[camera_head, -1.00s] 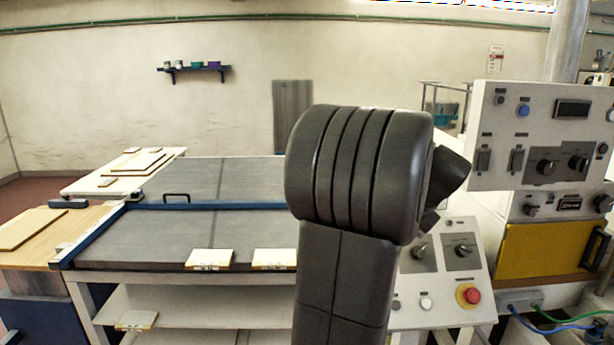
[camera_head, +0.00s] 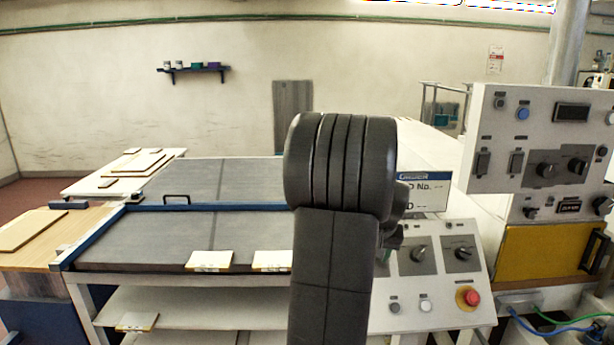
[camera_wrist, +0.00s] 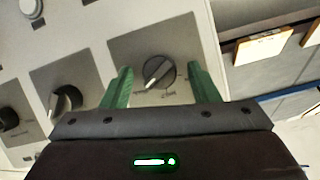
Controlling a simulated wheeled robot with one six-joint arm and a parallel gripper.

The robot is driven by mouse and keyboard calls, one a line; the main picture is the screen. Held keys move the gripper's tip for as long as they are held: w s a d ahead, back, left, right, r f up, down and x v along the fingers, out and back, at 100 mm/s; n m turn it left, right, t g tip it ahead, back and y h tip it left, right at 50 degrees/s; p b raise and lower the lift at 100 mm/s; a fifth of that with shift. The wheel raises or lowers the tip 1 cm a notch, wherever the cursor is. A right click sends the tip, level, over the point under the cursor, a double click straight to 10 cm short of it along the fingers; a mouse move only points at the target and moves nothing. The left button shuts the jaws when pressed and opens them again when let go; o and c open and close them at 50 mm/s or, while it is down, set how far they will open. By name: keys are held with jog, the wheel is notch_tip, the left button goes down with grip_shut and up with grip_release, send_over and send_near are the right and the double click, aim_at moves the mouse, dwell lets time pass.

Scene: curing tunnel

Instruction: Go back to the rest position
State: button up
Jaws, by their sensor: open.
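My gripper (camera_wrist: 160,88) shows in the wrist view with its two green fingers apart and nothing between them. Past the fingers is a black rotary knob (camera_wrist: 159,72) on a grey plate of the control panel; I cannot tell the exact distance, but no contact shows. In the head view my dark arm stands upright in the middle and hides the gripper. The sloped control panel (camera_head: 440,291) is just right of the arm, with two black knobs and a red stop button (camera_head: 472,298).
A larger panel (camera_head: 541,137) with knobs and a display stands at the right. The dark conveyor bed (camera_head: 150,238) lies left, with white-topped pieces (camera_head: 209,260) on its front edge. A wooden table (camera_head: 70,232) is at far left. Open space lies above the bed.

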jog(key=n, duration=0.1)
jog(key=n+h+b, duration=0.1)
jog(key=n, duration=0.2)
jog(key=shift+a+f+h+b, duration=0.1)
jog(key=shift+a+h+b, duration=0.15)
jog(key=shift+h+b, duration=0.15)
jog(key=v, duration=0.6)
jog(key=shift+s, duration=0.15)
